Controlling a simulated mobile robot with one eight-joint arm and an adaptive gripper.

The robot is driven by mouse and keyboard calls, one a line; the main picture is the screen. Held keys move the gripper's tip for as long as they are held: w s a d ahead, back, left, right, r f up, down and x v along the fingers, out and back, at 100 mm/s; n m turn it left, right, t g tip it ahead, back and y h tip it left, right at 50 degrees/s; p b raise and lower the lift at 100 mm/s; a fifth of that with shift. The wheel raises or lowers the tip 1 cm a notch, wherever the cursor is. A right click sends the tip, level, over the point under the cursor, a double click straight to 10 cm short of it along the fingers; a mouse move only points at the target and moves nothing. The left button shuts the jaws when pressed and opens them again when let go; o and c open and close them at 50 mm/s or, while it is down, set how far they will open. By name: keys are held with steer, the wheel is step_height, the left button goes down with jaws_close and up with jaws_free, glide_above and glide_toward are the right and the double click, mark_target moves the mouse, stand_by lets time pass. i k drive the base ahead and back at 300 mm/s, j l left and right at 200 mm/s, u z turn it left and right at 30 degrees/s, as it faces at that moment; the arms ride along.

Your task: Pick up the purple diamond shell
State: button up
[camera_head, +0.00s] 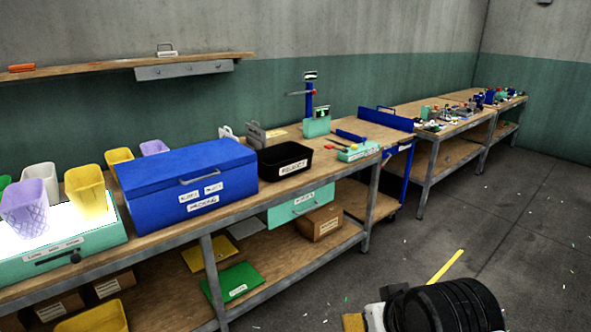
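A pale purple cup-shaped shell with a diamond lattice pattern (25,210) stands upright on a bright white lit panel (68,225) at the far left of the workbench. A yellow shell (87,192) stands to its right and a white shell (41,180) behind it. A second pale purple shell (154,147) is partly hidden behind the blue box; its pattern cannot be made out. My gripper's fingers are not in view.
A blue lidded box (187,178) stands right of the lit panel on the workbench. A black bin (285,161) sits beyond it. A dark ribbed rounded body (445,306), seemingly mine, shows at bottom right. The grey floor (500,235) is largely clear at right.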

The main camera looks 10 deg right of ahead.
mark_target(25, 207)
steer(key=k+j+u, duration=0.1)
steer(key=u, duration=1.4)
steer(key=i+j+z, duration=0.25)
steer(key=i+j, duration=0.3)
steer(key=i+j+z, duration=0.15)
steer(key=i+j, duration=0.15)
steer(key=i+j+z, duration=0.3)
steer(key=i+j, duration=0.2)
steer(key=j, duration=0.2)
steer(key=i+j+z, duration=0.1)
steer(key=j, duration=0.3)
steer(key=i+j+z, duration=0.15)
steer(key=i+j, duration=0.15)
steer(key=i+j+z, duration=0.15)
steer(key=j, duration=0.4)
